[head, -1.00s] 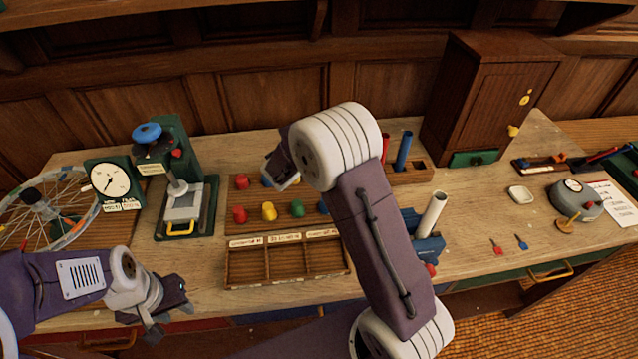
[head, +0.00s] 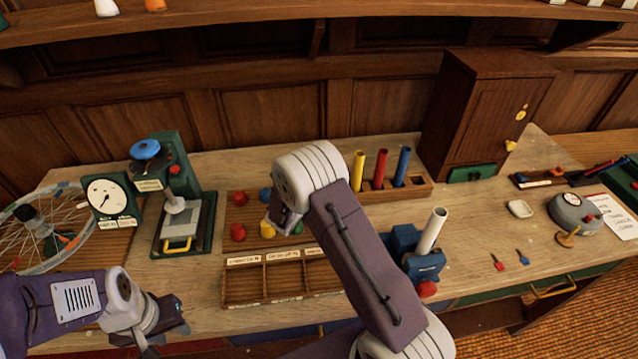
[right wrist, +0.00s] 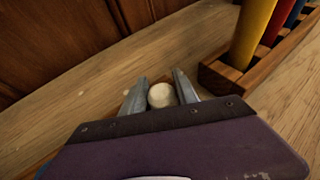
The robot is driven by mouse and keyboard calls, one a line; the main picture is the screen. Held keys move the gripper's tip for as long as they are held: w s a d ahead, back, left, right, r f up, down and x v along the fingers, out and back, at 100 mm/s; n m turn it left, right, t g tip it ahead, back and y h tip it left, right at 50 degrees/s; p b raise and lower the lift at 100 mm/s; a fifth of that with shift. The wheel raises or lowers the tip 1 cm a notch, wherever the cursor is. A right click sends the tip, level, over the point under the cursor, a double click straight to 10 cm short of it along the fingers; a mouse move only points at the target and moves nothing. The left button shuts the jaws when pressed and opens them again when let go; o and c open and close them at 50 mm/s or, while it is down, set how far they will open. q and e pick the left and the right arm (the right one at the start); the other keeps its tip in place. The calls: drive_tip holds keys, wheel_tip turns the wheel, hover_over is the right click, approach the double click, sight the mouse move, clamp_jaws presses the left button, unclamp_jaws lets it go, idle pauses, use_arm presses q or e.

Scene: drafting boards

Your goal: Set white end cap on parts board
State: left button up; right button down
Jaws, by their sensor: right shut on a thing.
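The white end cap (right wrist: 161,95) sits between the two fingers of my right gripper (right wrist: 160,88) in the right wrist view. In the head view my right gripper (head: 279,224) is over the right part of the brown parts board (head: 251,213), and the cap is hidden there. Red, blue, yellow and green caps stand on the board, some partly covered by my right arm. Whether the white cap touches the board cannot be told. My left gripper (head: 170,328) is open and empty near the table's front edge.
A compartment tray (head: 243,286) lies in front of the board. A wooden rack (head: 420,186) with coloured tubes stands behind right. A blue vise (head: 414,262) holds a white tube. A green press (head: 180,215) and a dial gauge (head: 108,197) stand left.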

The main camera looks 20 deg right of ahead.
drive_tip(key=shift+f, duration=0.15)
drive_tip(key=c, duration=0.9)
unclamp_jaws()
drive_tip(key=shift+c, duration=0.2)
drive_tip(key=shift+s+a+r, duration=0.1)
drive_tip(key=shift+a+r, duration=0.05)
drive_tip(key=shift+r, duration=0.2)
drive_tip(key=v, duration=1.1)
drive_tip(key=shift+s+a+r, duration=0.1)
drive_tip(key=shift+s+a, duration=0.15)
drive_tip(key=shift+s, duration=0.05)
